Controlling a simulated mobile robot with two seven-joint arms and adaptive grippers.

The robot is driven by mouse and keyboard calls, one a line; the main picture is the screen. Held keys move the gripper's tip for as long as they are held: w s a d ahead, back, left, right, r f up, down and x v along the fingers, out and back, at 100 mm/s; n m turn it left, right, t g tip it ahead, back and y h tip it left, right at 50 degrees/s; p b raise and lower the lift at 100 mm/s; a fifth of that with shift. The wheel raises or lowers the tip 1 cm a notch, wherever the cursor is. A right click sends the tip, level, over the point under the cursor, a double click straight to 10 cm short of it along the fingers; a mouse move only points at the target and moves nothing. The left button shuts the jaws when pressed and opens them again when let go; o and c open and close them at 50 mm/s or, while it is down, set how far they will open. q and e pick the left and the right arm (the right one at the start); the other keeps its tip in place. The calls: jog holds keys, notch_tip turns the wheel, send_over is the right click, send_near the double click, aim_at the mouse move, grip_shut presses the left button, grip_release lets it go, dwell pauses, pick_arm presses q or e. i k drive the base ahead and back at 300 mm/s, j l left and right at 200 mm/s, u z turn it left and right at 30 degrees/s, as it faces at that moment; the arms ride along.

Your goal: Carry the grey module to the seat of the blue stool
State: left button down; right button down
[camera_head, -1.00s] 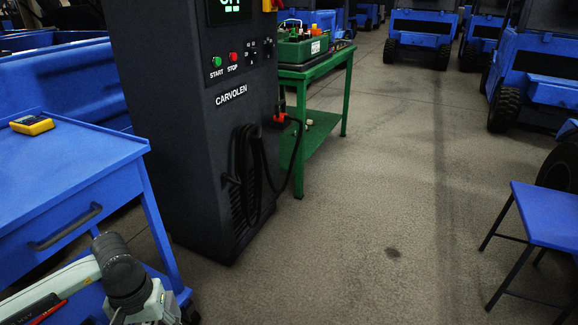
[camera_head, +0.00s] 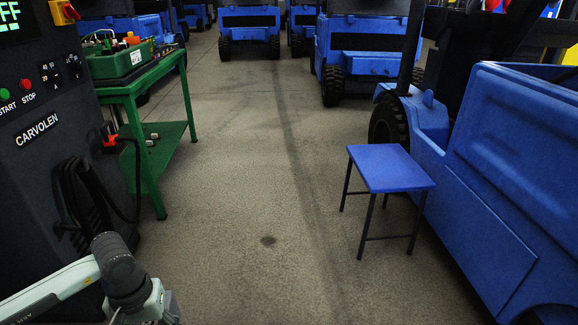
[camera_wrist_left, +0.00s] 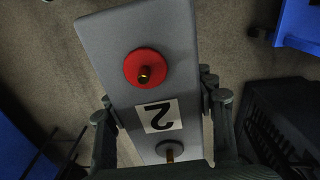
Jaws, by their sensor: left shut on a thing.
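The blue stool has a flat, empty square seat (camera_head: 392,167) on thin dark legs. It stands on the floor right of centre in the head view, beside a blue vehicle. The grey module (camera_wrist_left: 180,45) fills the middle of the left wrist view; it is a long block with a red round terminal, a dark one and a label with a 2. My left gripper (camera_wrist_left: 160,98) is shut on the module, with fingers along both its long sides. In the head view my left arm is at the lower left, well away from the stool; the module is hidden there. My right gripper is not in view.
The dark CARVOLEN cabinet (camera_head: 45,130) with its hanging black cable is close on the left. A green bench (camera_head: 158,165) stands behind it. A blue vehicle (camera_head: 490,190) closes the right side, more stand at the back. The floor (camera_head: 255,200) between is clear.

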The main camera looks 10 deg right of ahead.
aim_at(389, 166)
jog(key=i+z, duration=0.15)
jog(key=z, duration=0.25)
jog(key=i+j+z, duration=0.1)
jog(key=z, duration=0.35)
jog(key=i+j+z, duration=0.1)
jog(key=z, duration=0.3)
jog(key=j+z, duration=0.25)
jog(key=z, duration=0.2)
jog(key=i+j+z, duration=0.1)
jog(key=j+z, duration=0.65)
jog(key=j, duration=1.1)
jog(key=i, duration=0.05)
